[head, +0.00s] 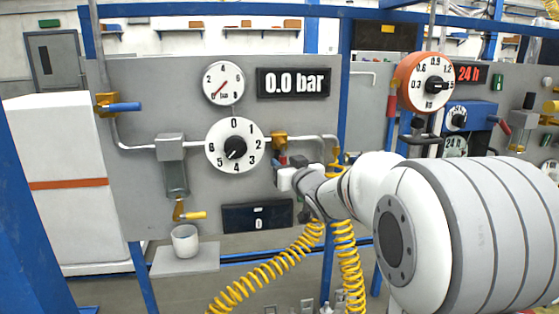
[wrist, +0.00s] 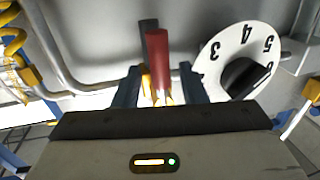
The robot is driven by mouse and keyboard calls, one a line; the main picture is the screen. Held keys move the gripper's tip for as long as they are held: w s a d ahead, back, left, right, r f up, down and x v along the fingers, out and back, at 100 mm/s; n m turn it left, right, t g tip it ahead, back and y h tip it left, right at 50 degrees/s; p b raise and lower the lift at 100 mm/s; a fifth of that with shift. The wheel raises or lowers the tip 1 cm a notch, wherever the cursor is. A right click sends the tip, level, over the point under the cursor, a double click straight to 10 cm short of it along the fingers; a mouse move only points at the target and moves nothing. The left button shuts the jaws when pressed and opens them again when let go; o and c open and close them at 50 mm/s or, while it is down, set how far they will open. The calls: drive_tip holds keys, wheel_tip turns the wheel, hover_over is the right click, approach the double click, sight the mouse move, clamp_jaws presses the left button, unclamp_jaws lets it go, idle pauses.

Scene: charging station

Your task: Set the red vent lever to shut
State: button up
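The red vent lever (wrist: 158,62) stands out in the middle of the wrist view, its far end tilted away toward the panel's pipe. Its yellow valve body shows low between my fingers. My gripper (wrist: 160,90) is open, with one dark finger on each side of the lever and gaps visible on both sides; I cannot tell whether either touches. In the head view my gripper (head: 287,178) is just below the yellow vent valve (head: 279,141), and a small bit of the red lever (head: 282,160) shows; the rest is hidden by my wrist.
A round dial (head: 234,146) sits left of the valve, close to my right finger in the wrist view (wrist: 225,55). The display (head: 293,82) reads 0.0 bar. A blue-handled valve (head: 124,107) and a yellow handle (head: 194,215) are further left. Yellow coiled hoses (head: 348,265) hang below.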

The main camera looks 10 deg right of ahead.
drive_tip(key=shift+w+a, duration=0.2)
drive_tip(key=shift+w, duration=0.8)
clamp_jaws()
